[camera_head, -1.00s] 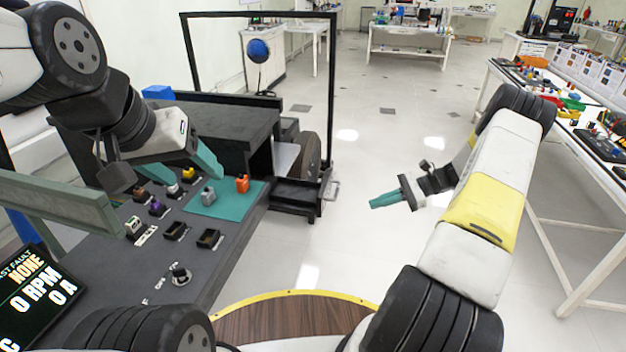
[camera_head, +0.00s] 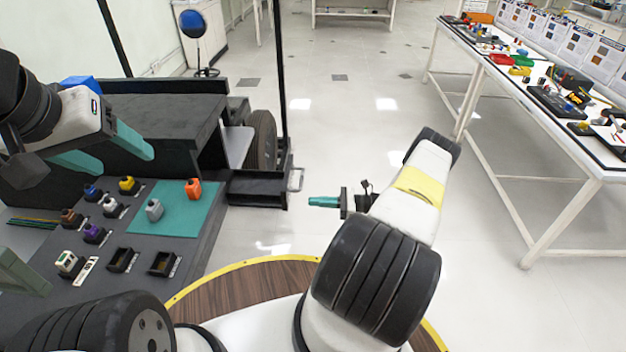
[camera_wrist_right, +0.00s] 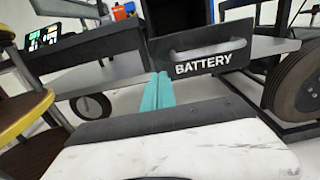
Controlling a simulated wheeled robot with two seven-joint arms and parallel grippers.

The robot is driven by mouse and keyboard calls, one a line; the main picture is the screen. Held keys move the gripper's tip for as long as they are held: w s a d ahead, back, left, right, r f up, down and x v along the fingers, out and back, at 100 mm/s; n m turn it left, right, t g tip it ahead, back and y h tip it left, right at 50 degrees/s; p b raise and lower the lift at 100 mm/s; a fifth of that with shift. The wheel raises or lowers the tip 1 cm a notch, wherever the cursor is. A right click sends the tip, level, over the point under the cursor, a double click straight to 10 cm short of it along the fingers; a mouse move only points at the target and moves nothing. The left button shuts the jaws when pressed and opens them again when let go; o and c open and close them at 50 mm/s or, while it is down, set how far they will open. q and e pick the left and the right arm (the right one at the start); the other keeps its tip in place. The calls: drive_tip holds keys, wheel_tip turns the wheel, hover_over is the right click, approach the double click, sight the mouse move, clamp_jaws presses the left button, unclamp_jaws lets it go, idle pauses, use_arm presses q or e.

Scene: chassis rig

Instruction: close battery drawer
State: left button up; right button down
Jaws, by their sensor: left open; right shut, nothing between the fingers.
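The battery drawer (camera_head: 258,189) is a black open-topped box sticking out from the chassis rig's side, with a pale handle (camera_head: 296,180) on its right end. My left gripper (camera_head: 115,150) is open above the rig at the left.
A teal mat (camera_head: 178,222) on the rig's dark top holds an orange block (camera_head: 193,189) and a grey one (camera_head: 154,209). A wheel (camera_head: 262,140) stands behind the drawer. A white table (camera_head: 600,165) with parts is at the right. Floor between is clear.

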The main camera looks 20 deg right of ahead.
sight(224, 203)
drive_tip(key=x, duration=0.7)
drive_tip(key=x, duration=2.6)
drive_tip(key=shift+s, duration=0.1)
drive_tip(key=shift+a, duration=0.4)
drive_tip(key=shift+r, duration=0.15)
